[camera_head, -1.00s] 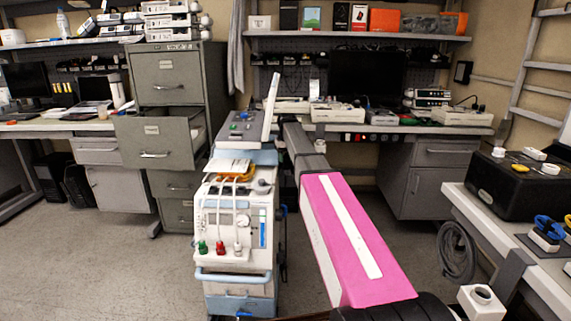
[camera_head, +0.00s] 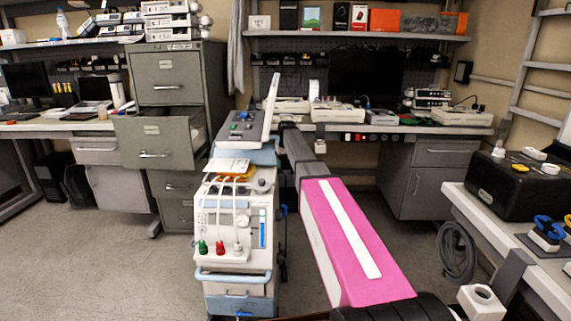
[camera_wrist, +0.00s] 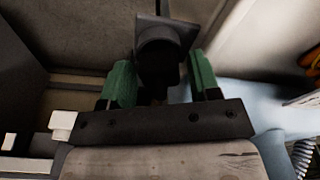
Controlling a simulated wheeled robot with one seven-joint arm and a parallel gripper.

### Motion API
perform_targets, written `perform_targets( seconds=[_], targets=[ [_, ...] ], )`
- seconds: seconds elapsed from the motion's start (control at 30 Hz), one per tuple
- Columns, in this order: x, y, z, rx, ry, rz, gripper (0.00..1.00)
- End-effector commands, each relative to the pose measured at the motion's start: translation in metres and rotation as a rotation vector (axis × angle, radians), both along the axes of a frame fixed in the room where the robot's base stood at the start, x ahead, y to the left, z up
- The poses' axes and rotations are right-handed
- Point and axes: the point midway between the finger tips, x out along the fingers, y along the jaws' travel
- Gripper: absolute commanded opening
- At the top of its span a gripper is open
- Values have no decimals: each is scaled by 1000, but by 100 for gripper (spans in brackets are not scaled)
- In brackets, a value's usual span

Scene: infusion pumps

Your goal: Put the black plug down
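The black plug (camera_wrist: 163,48) shows at the top middle of the wrist view, between the two green fingers of my gripper (camera_wrist: 161,72). The fingertips sit close against its sides, and the gripper appears shut on it. The plug's far end is dark and hard to make out. In the head view my pink and grey arm reaches forward beside the white and blue medical cart (camera_head: 235,225). My gripper and the plug cannot be made out there.
The cart carries a tilted panel (camera_head: 250,115) beside my arm. A grey filing cabinet (camera_head: 168,75) with an open drawer stands to the left. A back bench (camera_head: 400,128) holds several devices. A black box (camera_head: 515,185) is on the right table. Floor at left is clear.

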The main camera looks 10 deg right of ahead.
Motion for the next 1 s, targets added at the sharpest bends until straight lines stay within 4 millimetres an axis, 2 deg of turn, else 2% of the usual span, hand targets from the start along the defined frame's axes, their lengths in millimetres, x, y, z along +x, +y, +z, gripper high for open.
perform_targets(
  seconds=[0.3, 0.43, 0.57, 0.8, 1.0],
  targets=[
    [0, 0, 1, 0, 0, 0, 63],
    [-1, 0, 9, 0, -1, 0, 63],
    [-3, -1, 29, 0, -2, 0, 63],
    [-9, -2, 77, 0, -2, 0, 63],
    [-12, -3, 108, 0, -1, 0, 63]
  ],
)
